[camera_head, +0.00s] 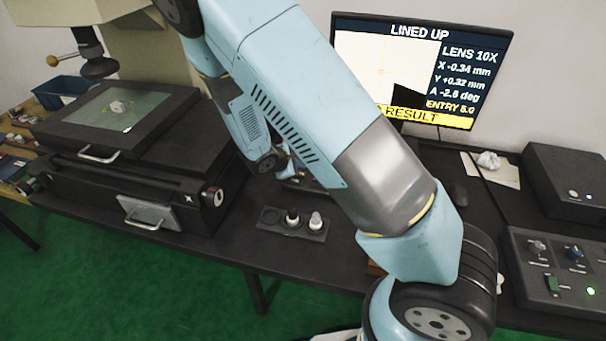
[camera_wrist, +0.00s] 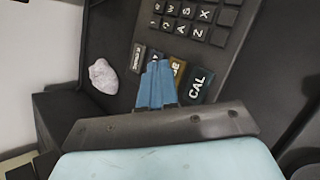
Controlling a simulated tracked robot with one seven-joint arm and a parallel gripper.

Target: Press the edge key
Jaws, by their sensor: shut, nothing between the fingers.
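My gripper (camera_wrist: 160,64), with blue fingers, is shut and empty. Its fingertips are over or beside the amber key and hide part of it. I cannot tell whether they touch it. In the head view my arm hides the gripper and most of the keypad.
The monitor (camera_head: 464,88) reads LINED UP, with a partly hidden yellow RESULT line. A measuring stage (camera_head: 61,134) stands left. A small holder (camera_head: 262,228) with light and dark pieces sits near the bench front. A control box (camera_head: 560,262) is right. A pale lump (camera_wrist: 103,76) lies beside the keypad.

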